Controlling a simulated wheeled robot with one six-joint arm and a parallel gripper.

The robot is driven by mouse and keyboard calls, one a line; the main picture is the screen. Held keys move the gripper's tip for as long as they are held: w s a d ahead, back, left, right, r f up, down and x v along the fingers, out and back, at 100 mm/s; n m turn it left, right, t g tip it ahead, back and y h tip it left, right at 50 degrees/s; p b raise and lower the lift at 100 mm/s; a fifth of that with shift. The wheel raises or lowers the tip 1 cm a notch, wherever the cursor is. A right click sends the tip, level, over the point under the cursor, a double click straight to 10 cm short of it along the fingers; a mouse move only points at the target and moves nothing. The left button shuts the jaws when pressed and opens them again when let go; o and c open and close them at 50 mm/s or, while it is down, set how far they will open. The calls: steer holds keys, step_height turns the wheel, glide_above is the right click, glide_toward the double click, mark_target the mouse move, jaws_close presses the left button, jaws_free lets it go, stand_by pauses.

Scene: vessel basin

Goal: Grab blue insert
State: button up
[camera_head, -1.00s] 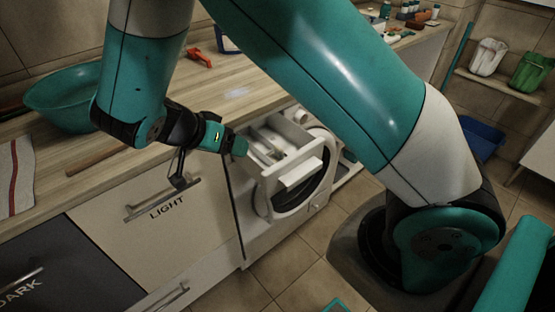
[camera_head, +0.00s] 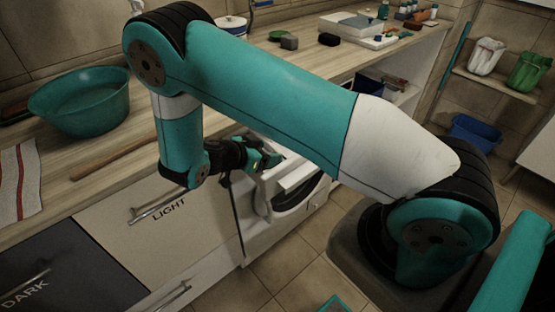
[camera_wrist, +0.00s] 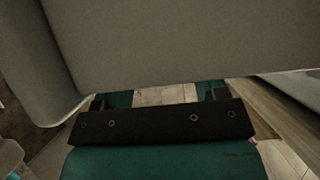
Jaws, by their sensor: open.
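No blue insert can be made out in either view. The pulled-out white washer drawer (camera_head: 300,183) shows partly in the head view, with my arm hiding much of it. My gripper (camera_head: 272,161) is at the drawer's left side, close to or over its edge; I cannot tell whether it touches. In the wrist view my gripper (camera_wrist: 160,97) shows two fingers apart, with floor tiles visible between them and nothing held. A large pale surface fills the top of the wrist view, very close to the gripper; it is probably part of the drawer.
The washer stands under the wooden counter (camera_head: 115,170), right of the LIGHT cabinet front (camera_head: 185,235). A teal basin (camera_head: 82,103) sits on the counter at left. A blue bin (camera_head: 475,133) is at the right. The tiled floor before the cabinets is open.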

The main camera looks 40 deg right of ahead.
mark_target(277, 151)
steer(key=p+x, duration=0.2)
steer(key=x, duration=0.2)
steer(key=shift+w+d+r, duration=0.1)
steer(key=shift+w+d, duration=0.05)
steer(key=shift+d, duration=0.05)
steer(key=shift+d+f, duration=0.4)
steer(key=shift+d, duration=0.05)
steer(key=c, duration=1)
steer(key=shift+r, duration=0.1)
